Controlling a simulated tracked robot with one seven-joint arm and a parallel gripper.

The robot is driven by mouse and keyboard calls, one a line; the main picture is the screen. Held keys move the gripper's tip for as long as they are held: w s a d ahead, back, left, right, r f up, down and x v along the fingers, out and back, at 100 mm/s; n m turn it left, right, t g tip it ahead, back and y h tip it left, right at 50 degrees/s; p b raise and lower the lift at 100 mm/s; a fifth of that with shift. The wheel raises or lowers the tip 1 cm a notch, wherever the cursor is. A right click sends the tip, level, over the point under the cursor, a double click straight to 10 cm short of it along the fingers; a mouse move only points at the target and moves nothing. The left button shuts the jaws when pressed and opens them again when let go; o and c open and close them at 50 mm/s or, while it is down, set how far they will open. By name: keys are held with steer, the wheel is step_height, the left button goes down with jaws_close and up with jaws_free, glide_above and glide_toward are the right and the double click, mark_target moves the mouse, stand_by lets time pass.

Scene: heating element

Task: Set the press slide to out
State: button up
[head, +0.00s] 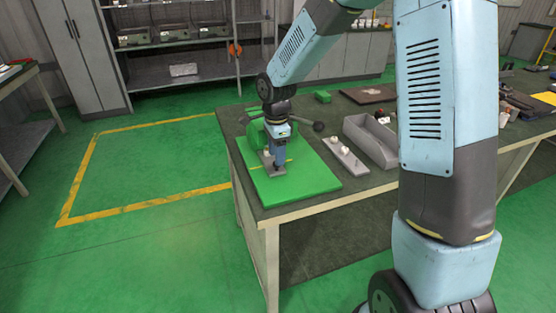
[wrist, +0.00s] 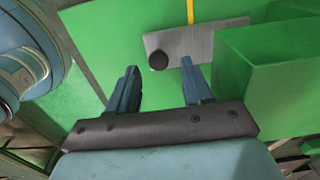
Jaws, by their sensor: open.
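The press (head: 252,133) is a green body on a green base plate (head: 310,178) at the table's near left corner. Its grey slide (wrist: 203,41) lies flat on the green base in the wrist view, with a dark round knob (wrist: 158,62) near its left end. My gripper (wrist: 159,66) is open, one finger to each side of the knob as seen from the wrist; I see no contact. In the head view my gripper (head: 279,167) points down over the slide and hides much of it and the press.
A green block (wrist: 270,60) of the press stands close to the right finger. A yellow line (wrist: 190,12) meets the slide's far edge. A grey plate with small white parts (head: 344,157) and a grey tray (head: 370,140) lie to the right. Dark lever knobs (head: 318,127) stick out beside my wrist.

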steer(key=shift+f, duration=1.45)
jaws_close()
